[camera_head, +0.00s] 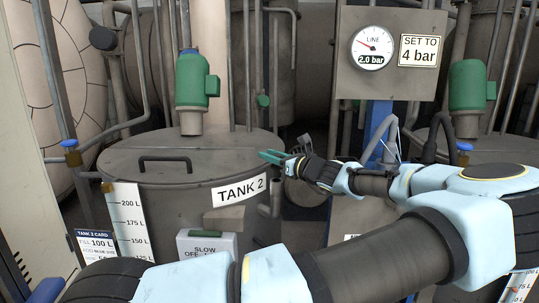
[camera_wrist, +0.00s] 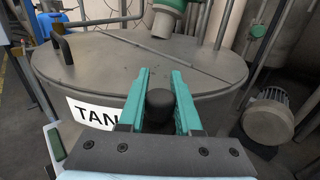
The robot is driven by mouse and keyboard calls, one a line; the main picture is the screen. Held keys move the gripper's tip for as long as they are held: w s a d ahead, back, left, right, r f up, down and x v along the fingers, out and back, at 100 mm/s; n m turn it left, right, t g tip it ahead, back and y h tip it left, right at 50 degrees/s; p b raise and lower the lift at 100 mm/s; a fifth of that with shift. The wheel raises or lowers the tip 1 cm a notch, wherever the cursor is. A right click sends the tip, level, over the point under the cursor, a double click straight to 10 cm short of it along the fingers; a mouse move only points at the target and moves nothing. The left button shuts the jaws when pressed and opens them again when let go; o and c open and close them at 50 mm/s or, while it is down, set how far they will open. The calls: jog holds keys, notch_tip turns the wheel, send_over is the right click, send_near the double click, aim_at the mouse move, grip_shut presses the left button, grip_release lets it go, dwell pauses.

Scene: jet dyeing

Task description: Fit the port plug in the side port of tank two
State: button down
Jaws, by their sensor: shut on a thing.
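Tank two (camera_head: 160,205) is a grey round tank labelled TANK 2, at left centre in the head view. Its flat lid (camera_wrist: 100,65) fills the upper middle of the wrist view. My gripper (camera_head: 268,157) is at the lid's right edge, above the label's right end. In the wrist view, my gripper's green fingers (camera_wrist: 160,82) are shut on a dark round-topped piece, the port plug (camera_wrist: 160,99). The plug is not clear in the head view. A short grey pipe stub (camera_head: 272,198) on the tank's right side may be the side port; its opening is not clear.
A green-capped column (camera_head: 193,80) and a lid handle (camera_head: 165,163) rise from the tank. A gauge panel (camera_head: 385,55) stands at the back right. A grey motor (camera_wrist: 268,118) sits low to the right in the wrist view. A sign box (camera_head: 206,243) is on the tank's front.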

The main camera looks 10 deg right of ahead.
notch_tip(320, 180, up, 4)
jog(key=p, duration=0.3)
jog(key=shift+a+r, duration=0.1)
jog(key=shift+r, duration=0.05)
dwell(0.3)
